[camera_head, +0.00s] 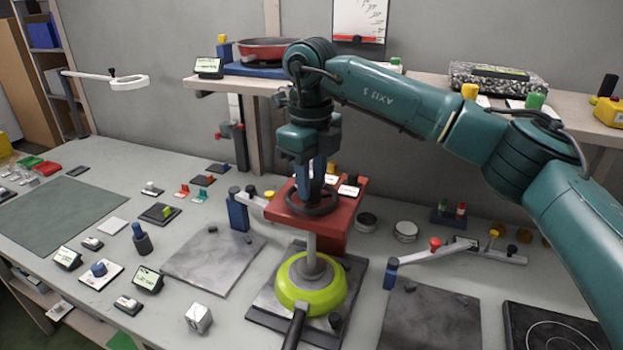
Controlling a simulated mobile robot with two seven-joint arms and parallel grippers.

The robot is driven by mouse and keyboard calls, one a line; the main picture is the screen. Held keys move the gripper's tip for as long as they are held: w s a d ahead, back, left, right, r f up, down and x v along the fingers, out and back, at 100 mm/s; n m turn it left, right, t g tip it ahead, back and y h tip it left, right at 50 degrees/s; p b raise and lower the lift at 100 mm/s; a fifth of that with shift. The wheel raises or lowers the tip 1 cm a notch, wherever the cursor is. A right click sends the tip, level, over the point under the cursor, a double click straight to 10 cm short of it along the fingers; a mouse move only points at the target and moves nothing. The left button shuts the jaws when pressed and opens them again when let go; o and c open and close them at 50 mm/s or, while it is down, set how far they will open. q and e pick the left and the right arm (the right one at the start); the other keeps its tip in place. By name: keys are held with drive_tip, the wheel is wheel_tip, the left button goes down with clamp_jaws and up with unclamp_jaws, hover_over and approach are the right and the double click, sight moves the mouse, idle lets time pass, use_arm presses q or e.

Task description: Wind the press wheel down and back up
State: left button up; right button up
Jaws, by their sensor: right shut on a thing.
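The press is a red block (334,236) at the middle of the bench, with a dark wheel (313,208) on top. A grey shaft (310,242) runs from under the red head down into a lime-green pan (329,290) on a dark plate. The pan's dark handle points toward the front. My right gripper (316,190) comes down from above and is shut on the wheel. Its fingertips are partly hidden at the wheel's middle. My left gripper is not in view.
A shelf (433,80) holding a red pan (270,50) stands behind the press. Grey plates (214,259) lie left and right of it. Low arms with coloured knobs (435,244) flank it. Small switches and signs (148,279) fill the left front.

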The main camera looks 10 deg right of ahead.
drive_tip(key=m, duration=0.5)
drive_tip(key=shift+m+b, duration=0.3)
drive_tip(key=shift+b, duration=0.05)
drive_tip(key=m, duration=0.4)
drive_tip(key=shift+m+b, duration=0.3)
drive_tip(key=shift+m, duration=0.1)
drive_tip(key=o, duration=1)
wheel_tip(320, 180, up, 13)
drive_tip(key=shift+a+r, duration=0.1)
